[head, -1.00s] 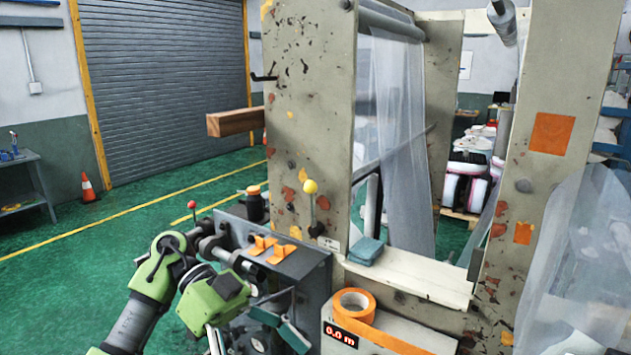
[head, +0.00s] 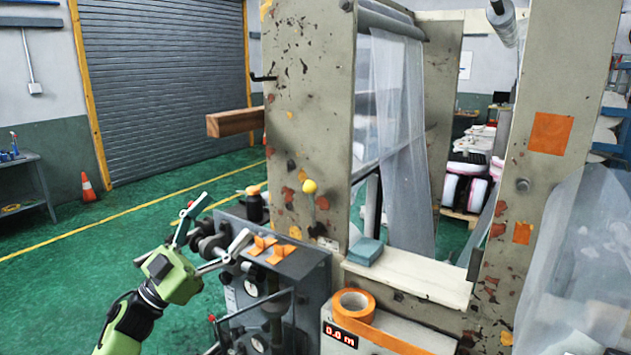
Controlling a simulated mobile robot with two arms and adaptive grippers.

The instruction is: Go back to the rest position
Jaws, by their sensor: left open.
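My left gripper (head: 226,216) shows at the left in the head view, at the end of my green and black arm. Its two grey fingers are spread wide and nothing is between them. It is raised in front of the left side of the dark grey machine box (head: 308,275), overlapping it in the picture; I cannot tell whether they touch. My right gripper is not in view.
Tower posts (head: 310,110) stand behind the box, with clear film (head: 395,130) hanging between them. An orange tape roll (head: 353,306) sits on the bench by a "0.0 m" display (head: 341,335). A wooden beam (head: 235,122) juts left. Green floor (head: 80,280) is open at left.

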